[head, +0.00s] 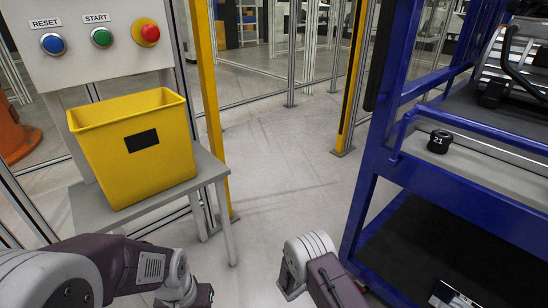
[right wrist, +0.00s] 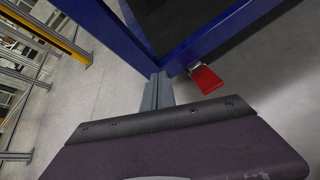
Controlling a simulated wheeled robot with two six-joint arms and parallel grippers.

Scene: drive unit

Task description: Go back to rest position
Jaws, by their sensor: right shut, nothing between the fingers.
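My right gripper (right wrist: 157,92) shows in the right wrist view, with its two grey fingers shut together and nothing between them. The fingers point towards a lower corner of the blue rack (right wrist: 188,48), and I cannot tell the gap between them. In the head view, only links of my right arm show at the bottom centre, left of the blue rack (head: 364,200). My left arm comes in at the bottom left, in front of the grey stand. Its gripper fingers do not show.
A yellow bin (head: 165,170) stands on a grey stand (head: 212,172) below a button panel (head: 75,70). A black weight marked 21 (head: 438,141) sits on the rack's shelf. A red pedal-like part (right wrist: 205,80) is near the rack's corner. Floor between stand and rack is clear.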

